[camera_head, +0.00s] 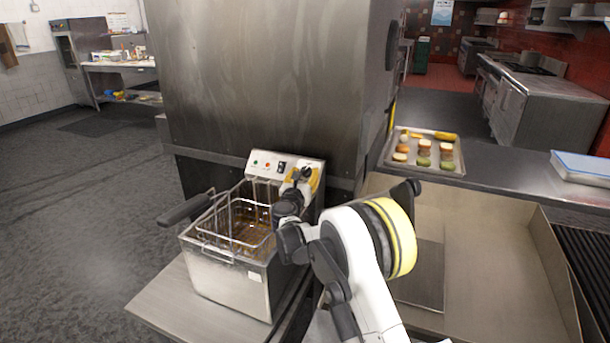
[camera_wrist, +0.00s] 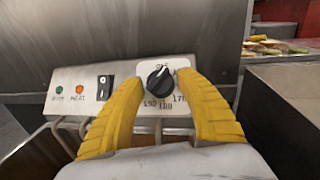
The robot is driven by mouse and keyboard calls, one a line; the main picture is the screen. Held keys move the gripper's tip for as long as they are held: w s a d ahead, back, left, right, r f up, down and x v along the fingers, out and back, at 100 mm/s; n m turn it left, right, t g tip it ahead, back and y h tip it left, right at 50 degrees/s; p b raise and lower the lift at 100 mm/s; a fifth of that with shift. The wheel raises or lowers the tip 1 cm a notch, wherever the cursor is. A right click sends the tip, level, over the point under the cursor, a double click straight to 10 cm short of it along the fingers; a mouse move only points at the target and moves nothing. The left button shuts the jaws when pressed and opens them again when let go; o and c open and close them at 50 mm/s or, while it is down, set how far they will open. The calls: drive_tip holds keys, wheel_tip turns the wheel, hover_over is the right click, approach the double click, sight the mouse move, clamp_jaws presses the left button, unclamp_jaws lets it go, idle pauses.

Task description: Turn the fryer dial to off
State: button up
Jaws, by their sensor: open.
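The fryer (camera_head: 226,279) stands on a metal counter, with a wire basket (camera_head: 238,228) in its oil well. Its panel (camera_head: 262,158) at the back carries lights, a switch and a black dial; in the wrist view the dial (camera_wrist: 160,80) is round with a white pointer line tilted a little right of straight up. Numbers such as 190, 180 and 170 ring its lower side, and a label sits at its top. My gripper (camera_head: 304,179) is at the panel's right end. In the wrist view its yellow fingers (camera_wrist: 160,85) are open, one on each side of the dial, with gaps to it.
A green light (camera_wrist: 58,91), an orange light (camera_wrist: 80,91) and a black rocker switch (camera_wrist: 104,88) lie left of the dial. The basket's black handle (camera_head: 184,209) sticks out left. A food tray (camera_head: 458,168) lies to the right. A steel wall (camera_head: 265,80) rises behind the fryer.

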clamp_jaws()
drive_tip(key=shift+d, duration=0.1)
drive_tip(key=n+y, duration=0.2)
drive_tip(key=n, duration=0.1)
drive_tip(key=shift+d+r, duration=0.1)
drive_tip(key=shift+d, duration=0.05)
drive_tip(key=shift+n+g+y+p, duration=0.3)
drive_tip(key=shift+n+y+p, duration=0.05)
drive_tip(key=shift+n+y, duration=1.05)
unclamp_jaws()
